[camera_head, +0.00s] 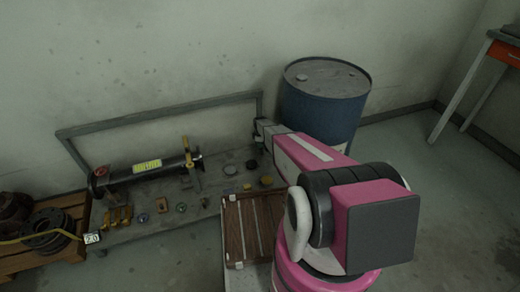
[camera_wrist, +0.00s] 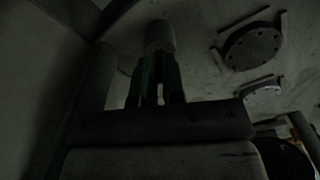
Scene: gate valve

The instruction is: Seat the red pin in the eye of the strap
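My gripper (camera_head: 262,130) is at the far right of the bench, near its back rail. In the dark wrist view my gripper's fingers (camera_wrist: 156,80) point up the picture, close together, with a rounded grey piece (camera_wrist: 160,38) at their tips. I cannot tell whether they hold it or it lies behind them. I cannot make out the red pin or the strap's eye in either view. A red part (camera_head: 102,171) shows at the left end of the pipe, which carries a yellow label. A yellow upright part (camera_head: 187,154) stands at the pipe's right end.
The bench (camera_head: 215,192) holds several small parts in front of the pipe. A blue drum (camera_head: 322,105) stands right behind my arm. A slatted brown panel (camera_head: 250,230) is at the front. A pallet (camera_head: 40,257) with dark coils is left. Dark round flanges (camera_wrist: 253,45) lie upper right in the wrist view.

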